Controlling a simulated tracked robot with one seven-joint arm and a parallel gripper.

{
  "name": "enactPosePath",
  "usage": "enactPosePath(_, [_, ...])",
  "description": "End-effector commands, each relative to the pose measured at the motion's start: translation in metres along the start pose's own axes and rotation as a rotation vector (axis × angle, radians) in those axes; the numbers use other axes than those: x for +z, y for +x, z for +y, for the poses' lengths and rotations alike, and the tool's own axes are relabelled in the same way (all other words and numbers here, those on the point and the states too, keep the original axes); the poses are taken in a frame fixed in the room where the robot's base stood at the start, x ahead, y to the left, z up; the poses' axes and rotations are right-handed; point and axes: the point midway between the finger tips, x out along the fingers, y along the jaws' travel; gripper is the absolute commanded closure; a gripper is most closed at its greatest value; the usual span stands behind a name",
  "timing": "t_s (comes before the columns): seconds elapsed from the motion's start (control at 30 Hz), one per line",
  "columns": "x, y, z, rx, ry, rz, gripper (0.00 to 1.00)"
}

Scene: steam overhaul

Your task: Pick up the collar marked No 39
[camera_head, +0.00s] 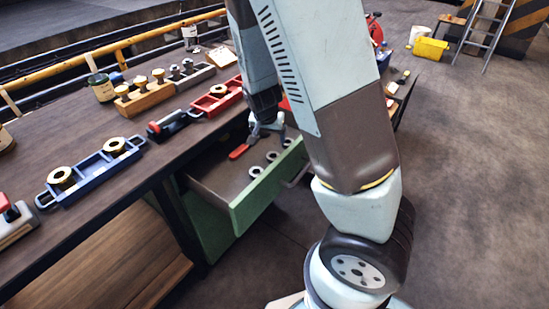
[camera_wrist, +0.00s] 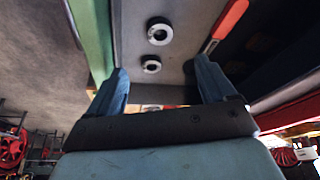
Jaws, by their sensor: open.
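Several small grey ring collars lie in a row in the open green drawer (camera_head: 262,205): a near one (camera_head: 255,171), a middle one (camera_head: 271,156) and a far one (camera_head: 287,142). No number is readable, so I cannot tell which is No 39. My gripper (camera_head: 267,130) is over the far part of the drawer. In the wrist view my gripper (camera_wrist: 162,85) has its blue fingers wide apart with nothing between them. Two collars show beyond the fingertips there, an upper one (camera_wrist: 159,33) and a lower one (camera_wrist: 151,66).
A red-handled tool (camera_head: 238,151) lies in the drawer beside the collars. The bench (camera_head: 60,150) above carries a blue tray (camera_head: 92,172) with brass rings, a red tray (camera_head: 217,100) and a wooden block (camera_head: 146,98).

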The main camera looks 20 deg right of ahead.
Motion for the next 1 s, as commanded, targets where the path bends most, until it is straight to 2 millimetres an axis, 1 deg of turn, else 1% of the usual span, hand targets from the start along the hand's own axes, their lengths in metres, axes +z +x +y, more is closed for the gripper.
enactPosePath(0.03, [0.001,0.004,0.0,0.008,0.0,0.007,0.16])
enactPosePath(0.23, [0.0,0.013,0.0,0.018,0.005,0.02,0.16])
enactPosePath(0.37, [-0.001,0.023,0.0,0.019,0.006,0.021,0.16])
enactPosePath(0.53, [-0.001,0.041,0.001,0.018,0.006,0.019,0.16])
enactPosePath(0.8, [-0.001,0.076,0.001,0.019,0.006,0.019,0.16])
enactPosePath(1.0, [-0.002,0.093,0.001,0.017,0.005,0.02,0.16])
